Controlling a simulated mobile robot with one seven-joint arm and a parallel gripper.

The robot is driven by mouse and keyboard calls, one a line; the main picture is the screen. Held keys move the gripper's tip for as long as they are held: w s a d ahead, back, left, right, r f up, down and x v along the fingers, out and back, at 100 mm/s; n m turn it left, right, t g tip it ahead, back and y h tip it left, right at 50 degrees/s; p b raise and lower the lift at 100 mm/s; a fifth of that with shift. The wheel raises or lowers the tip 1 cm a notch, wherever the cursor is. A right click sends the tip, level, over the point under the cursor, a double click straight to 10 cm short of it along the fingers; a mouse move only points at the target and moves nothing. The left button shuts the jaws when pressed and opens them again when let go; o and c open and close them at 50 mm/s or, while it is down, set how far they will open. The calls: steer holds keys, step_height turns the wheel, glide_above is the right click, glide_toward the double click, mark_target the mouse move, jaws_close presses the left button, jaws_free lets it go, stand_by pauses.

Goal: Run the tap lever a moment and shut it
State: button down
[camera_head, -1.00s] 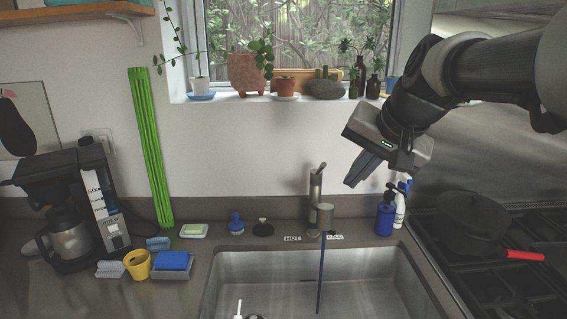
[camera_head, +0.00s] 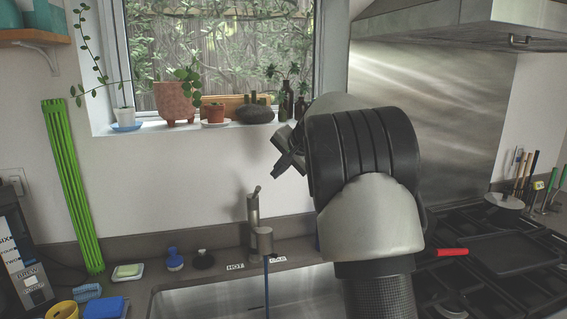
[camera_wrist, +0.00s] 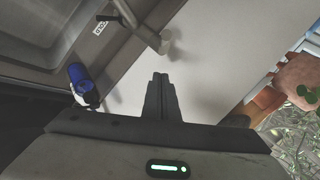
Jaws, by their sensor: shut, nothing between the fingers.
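The metal tap (camera_head: 253,212) stands upright behind the sink in the head view, with a short lever (camera_head: 257,189) at its top and a spout (camera_head: 263,241) in front. A thin blue line (camera_head: 267,288) runs down from below the spout; I cannot tell whether it is water or a handle. The tap also shows in the wrist view (camera_wrist: 140,27), beyond my fingertips and apart from them. My gripper (camera_head: 278,171) is shut and empty, above and slightly right of the lever, not touching it.
The steel sink (camera_head: 200,298) lies in front, partly hidden by my arm. A blue bottle (camera_wrist: 80,78) stands near the tap. Potted plants (camera_head: 215,112) line the windowsill behind. The stove (camera_head: 500,260) with a red-handled pan is at right.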

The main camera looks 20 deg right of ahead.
mark_target(256, 193)
steer(key=a+f, duration=0.1)
steer(key=a, duration=0.1)
steer(key=a+f, duration=0.1)
steer(key=f, duration=0.1)
steer(key=shift+a, duration=0.4)
steer(key=shift+f, duration=0.15)
steer(key=s+f+t+b, duration=0.1)
steer(key=b, duration=0.6)
steer(key=s+f+t+b, duration=0.1)
steer(key=f+b, duration=0.1)
steer(key=b, duration=0.5)
steer(key=f+t+b, duration=0.1)
steer(key=b, duration=0.6)
steer(key=shift+s+f+n+t, duration=0.2)
steer(key=shift+s+n+t, duration=0.1)
steer(key=shift+s+t, duration=0.1)
steer(key=shift+b, duration=0.3)
steer(key=shift+r, duration=0.2)
